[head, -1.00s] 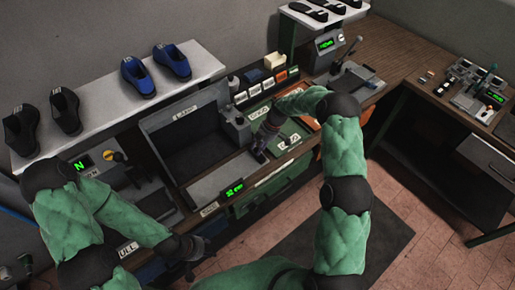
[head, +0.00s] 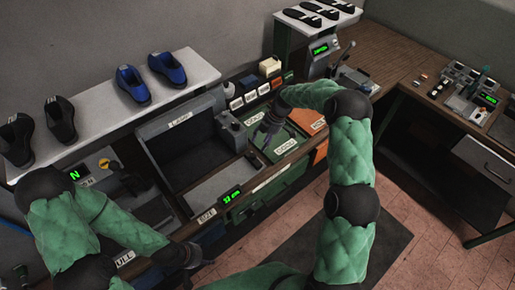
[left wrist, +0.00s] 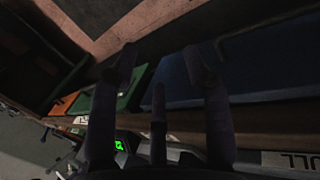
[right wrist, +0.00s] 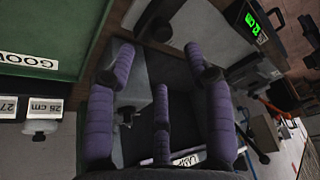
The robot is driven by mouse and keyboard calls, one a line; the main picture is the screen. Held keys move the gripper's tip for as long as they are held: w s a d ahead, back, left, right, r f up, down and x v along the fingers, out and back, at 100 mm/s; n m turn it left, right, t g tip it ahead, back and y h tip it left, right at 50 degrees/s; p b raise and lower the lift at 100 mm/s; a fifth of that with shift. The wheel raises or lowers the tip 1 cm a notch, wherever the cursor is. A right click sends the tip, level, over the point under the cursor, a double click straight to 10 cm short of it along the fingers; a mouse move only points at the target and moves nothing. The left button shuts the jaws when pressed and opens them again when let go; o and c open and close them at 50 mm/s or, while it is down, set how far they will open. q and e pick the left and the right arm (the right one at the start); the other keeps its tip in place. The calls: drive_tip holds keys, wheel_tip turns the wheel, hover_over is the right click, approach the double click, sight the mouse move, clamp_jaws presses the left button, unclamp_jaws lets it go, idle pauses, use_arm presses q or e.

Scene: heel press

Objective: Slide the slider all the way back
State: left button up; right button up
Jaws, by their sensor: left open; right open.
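The grey machine labelled at its back edge (head: 180,150) stands mid-bench, with a dark open recess. A grey block with a small knob (head: 231,130) sits at its right side; I cannot tell for sure whether this is the slider. In the right wrist view, grey machine parts (right wrist: 150,78) show between the fingers. My right gripper (head: 266,130) is open and empty, right of the block, over the green trays. Its fingers also show in the right wrist view (right wrist: 160,56). My left gripper (head: 192,262) is open and empty at the bench's front edge, also in the left wrist view (left wrist: 160,58).
A lit green display (head: 230,196) is at the machine's front. A green tray (head: 285,150) and an orange tray (head: 312,128) lie to the right. Black and blue shoes (head: 132,84) stand on a white shelf (head: 95,115) behind. Another machine (head: 350,78) is further right.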

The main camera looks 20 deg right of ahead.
drive_tip(key=v, duration=0.4)
drive_tip(key=shift+d+r, duration=0.15)
drive_tip(key=shift+r, duration=0.1)
idle(0.3)
